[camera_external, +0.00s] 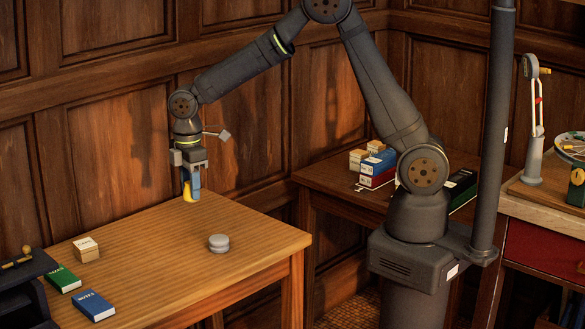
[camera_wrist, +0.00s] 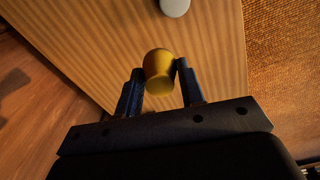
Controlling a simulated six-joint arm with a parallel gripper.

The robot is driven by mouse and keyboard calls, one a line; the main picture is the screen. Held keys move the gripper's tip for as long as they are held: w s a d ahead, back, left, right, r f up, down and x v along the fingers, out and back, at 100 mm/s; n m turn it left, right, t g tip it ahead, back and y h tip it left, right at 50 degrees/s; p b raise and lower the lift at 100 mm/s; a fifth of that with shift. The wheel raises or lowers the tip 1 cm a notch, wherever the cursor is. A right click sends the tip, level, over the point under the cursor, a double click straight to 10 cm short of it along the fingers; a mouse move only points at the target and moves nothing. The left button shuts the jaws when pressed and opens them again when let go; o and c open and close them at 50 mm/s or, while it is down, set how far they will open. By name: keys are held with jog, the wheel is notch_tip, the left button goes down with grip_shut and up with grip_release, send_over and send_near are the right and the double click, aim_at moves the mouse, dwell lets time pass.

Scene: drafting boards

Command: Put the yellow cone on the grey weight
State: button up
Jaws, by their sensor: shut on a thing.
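The yellow cone (camera_external: 188,191) is between the fingers of my gripper (camera_external: 190,180), above the back part of the wooden table. In the wrist view the cone (camera_wrist: 159,70) sits between the two dark blue fingertips of my gripper (camera_wrist: 157,80), which are shut on it. The grey weight (camera_external: 219,243) is a low round disc shape standing on the table, to the right of and nearer the camera than the cone. The weight also shows at the top edge of the wrist view (camera_wrist: 174,6), partly cut off.
On the table (camera_external: 170,250) are a small tan box (camera_external: 86,249), a green book (camera_external: 62,278) and a blue book (camera_external: 94,305) at the left. A dark tray (camera_external: 25,285) stands at the left edge. The tabletop around the weight is clear.

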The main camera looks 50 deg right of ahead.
jog(key=s+d+r+m, duration=0.1)
jog(key=s+d, duration=0.1)
jog(key=d, duration=0.5)
jog(key=s+d+m, duration=0.1)
jog(key=s+d, duration=0.1)
jog(key=d, duration=0.6)
send_over(219, 238)
notch_tip(219, 238, down, 7)
jog(key=shift+w+f, duration=0.1)
jog(key=shift+f, duration=1.9)
jog(key=shift+f, duration=0.1)
jog(key=o, duration=1)
